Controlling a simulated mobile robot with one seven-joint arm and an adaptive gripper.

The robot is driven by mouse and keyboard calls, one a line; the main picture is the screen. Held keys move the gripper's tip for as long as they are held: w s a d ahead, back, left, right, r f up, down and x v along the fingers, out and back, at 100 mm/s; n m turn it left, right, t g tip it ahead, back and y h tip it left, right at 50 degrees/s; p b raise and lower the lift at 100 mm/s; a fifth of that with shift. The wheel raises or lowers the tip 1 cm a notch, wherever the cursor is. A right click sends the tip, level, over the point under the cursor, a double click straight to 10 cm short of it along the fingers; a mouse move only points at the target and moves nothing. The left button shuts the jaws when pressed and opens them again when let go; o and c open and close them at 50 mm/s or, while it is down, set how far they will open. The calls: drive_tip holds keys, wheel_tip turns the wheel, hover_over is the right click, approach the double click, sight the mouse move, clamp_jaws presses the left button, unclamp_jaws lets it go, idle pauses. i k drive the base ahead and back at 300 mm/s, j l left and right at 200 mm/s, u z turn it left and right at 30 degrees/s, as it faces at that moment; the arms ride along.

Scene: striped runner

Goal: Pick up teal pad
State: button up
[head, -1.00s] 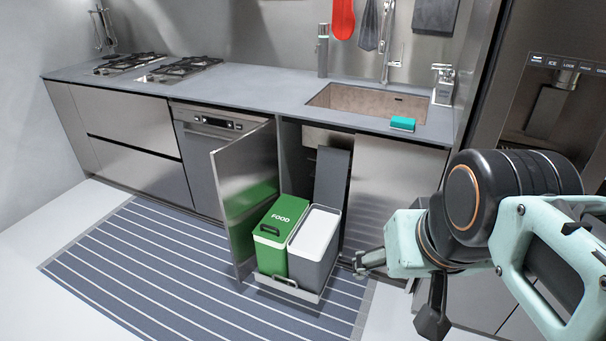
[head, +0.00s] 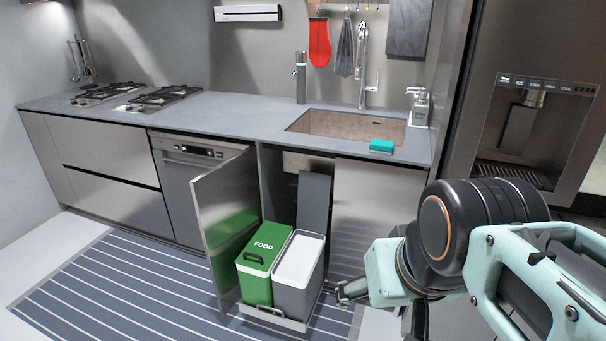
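The teal pad (head: 382,146) is a small block with a darker underside. It lies on the grey counter (head: 240,112) at the front edge of the sink (head: 345,124), towards its right end. My gripper (head: 345,293) is low in front of the cabinets, just right of the pulled-out bins and well below the pad. It is small and partly hidden by my arm, so whether its fingers are open or shut is unclear. Nothing shows in it.
A cabinet door (head: 226,215) stands open beside a green food bin (head: 258,262) and a grey bin (head: 297,275) on a pulled-out tray. A soap dispenser (head: 420,106) and tap (head: 366,70) stand near the sink. The fridge (head: 540,100) rises at right.

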sight(376, 146)
drive_tip(key=z, duration=1.25)
drive_tip(key=i+j, duration=0.2)
drive_tip(key=i+j+u, duration=0.15)
drive_tip(key=i, duration=0.25)
